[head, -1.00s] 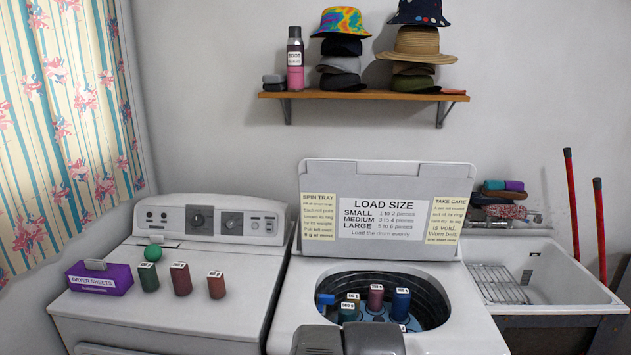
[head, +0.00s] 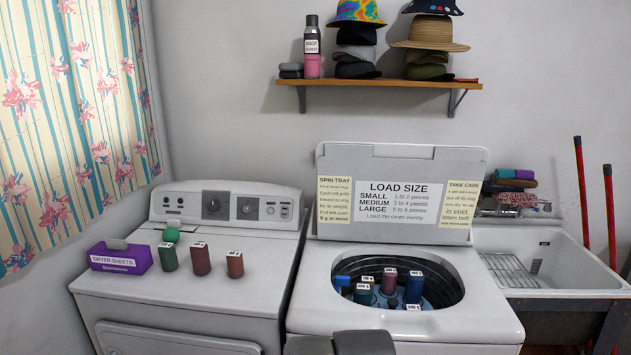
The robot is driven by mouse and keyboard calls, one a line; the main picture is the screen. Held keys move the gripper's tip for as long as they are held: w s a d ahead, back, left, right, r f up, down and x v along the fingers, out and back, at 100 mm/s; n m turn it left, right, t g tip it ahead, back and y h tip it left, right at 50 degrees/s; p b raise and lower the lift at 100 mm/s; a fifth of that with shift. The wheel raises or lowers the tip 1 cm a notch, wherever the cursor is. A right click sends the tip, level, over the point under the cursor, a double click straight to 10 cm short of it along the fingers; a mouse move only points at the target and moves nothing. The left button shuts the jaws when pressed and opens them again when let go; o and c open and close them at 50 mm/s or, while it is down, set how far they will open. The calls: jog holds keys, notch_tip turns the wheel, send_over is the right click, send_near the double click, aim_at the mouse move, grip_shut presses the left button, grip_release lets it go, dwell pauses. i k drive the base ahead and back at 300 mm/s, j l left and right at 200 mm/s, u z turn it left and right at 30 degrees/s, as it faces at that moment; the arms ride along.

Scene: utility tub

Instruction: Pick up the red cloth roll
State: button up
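Several labelled cloth rolls stand in view. On the dryer top are a dark green roll (head: 168,259), a dark red roll (head: 201,262) and a slightly smaller red roll (head: 235,266). They stand upright in a row, apart from each other. In the open washer drum are a maroon roll (head: 389,284), a dark blue roll (head: 414,288), a teal roll (head: 363,295) and a bright blue piece (head: 342,281). The small labels are too blurred to read. Dark grey parts of my arm show at the bottom edge. My gripper's fingertips are not in view.
A purple dryer-sheets box (head: 121,257) and a green ball (head: 171,234) sit left on the dryer (head: 180,305). The raised washer lid (head: 400,192) carries signs. A sink (head: 545,262) is at right. A shelf (head: 380,84) holds hats and a bottle. The dryer's front top is clear.

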aim_at(200, 254)
jog(key=i+j+z, duration=0.15)
jog(key=j, duration=0.15)
jog(key=i+j+z, duration=0.1)
jog(key=j, duration=0.2)
jog(key=i+j+z, duration=0.25)
jog(key=j, duration=0.4)
jog(key=i+j+z, duration=0.15)
jog(key=j, duration=0.2)
jog(key=i, duration=0.05)
